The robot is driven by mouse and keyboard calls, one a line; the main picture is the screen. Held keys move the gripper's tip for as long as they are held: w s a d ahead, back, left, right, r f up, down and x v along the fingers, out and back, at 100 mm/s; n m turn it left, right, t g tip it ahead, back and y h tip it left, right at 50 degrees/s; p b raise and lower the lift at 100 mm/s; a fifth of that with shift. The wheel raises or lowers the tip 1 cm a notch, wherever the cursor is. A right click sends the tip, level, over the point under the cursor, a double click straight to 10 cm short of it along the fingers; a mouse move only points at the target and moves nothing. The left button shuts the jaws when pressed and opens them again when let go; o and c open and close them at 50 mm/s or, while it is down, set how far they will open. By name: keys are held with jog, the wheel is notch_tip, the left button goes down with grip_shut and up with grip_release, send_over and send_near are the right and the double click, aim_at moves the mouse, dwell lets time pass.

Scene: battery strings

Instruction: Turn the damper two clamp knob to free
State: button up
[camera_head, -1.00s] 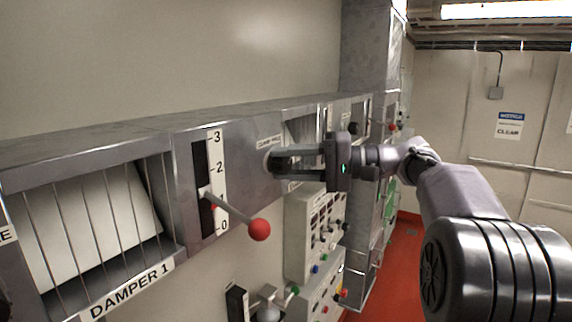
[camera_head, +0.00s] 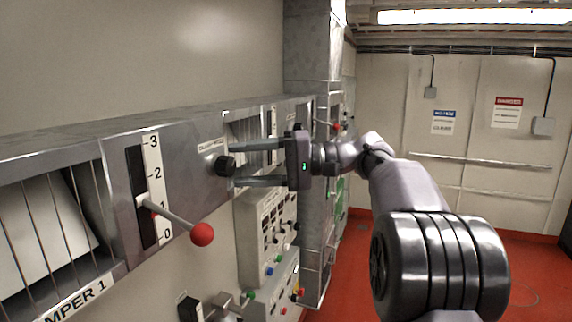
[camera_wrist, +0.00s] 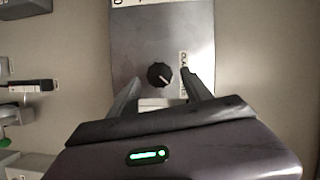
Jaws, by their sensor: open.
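A round black clamp knob (camera_head: 225,166) sits on the grey panel to the right of the damper 1 lever. A small white label (camera_head: 212,146) is above it; its text is too small to read surely. In the wrist view the knob (camera_wrist: 160,75) has a white pointer line aimed to the lower right, and a label (camera_wrist: 184,72) stands beside it. My gripper (camera_head: 238,164) is open, with one finger above the other in the head view. Its fingertips are close to the knob, one on each side in the wrist view; I cannot tell if they touch it.
The damper 1 lever with a red ball (camera_head: 202,235) sticks out left of the knob, beside a 0 to 3 scale (camera_head: 157,190). Control boxes (camera_head: 266,240) with buttons stand below. Red floor (camera_head: 350,270) is open to the right.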

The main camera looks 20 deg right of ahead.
jog(key=b+v, duration=0.1)
jog(key=v, duration=1.3)
jog(key=shift+d, duration=0.2)
jog(key=s+a+f+m+g+h+b, duration=0.1)
jog(key=s+a+f+h+b, duration=0.15)
jog(key=a+f+b, duration=0.55)
jog(key=s+a+f+m+g+h+b, duration=0.1)
jog(key=s+a+f+h+b, duration=0.3)
jog(key=f, duration=0.8)
jog(key=s+a+f+g+h+b, duration=0.1)
jog(key=s+a+f+b, duration=0.1)
jog(key=a+f+b, duration=0.65)
jog(key=s+f+h+b, duration=0.2)
jog(key=s+f+b, duration=0.2)
jog(key=f, duration=0.7)
jog(key=s+f+t+h+b, duration=0.1)
jog(key=s+f+b, duration=0.4)
jog(key=f, duration=0.6)
jog(key=s+f+t+h+b, duration=0.1)
jog(key=s+f+h+b, duration=0.2)
jog(key=s+f, duration=0.4)
notch_tip(320, 180, down, 5)
jog(key=shift+s+d+r+b, duration=0.15)
jog(key=shift+s+d+b, duration=0.05)
jog(key=shift+b, duration=0.5)
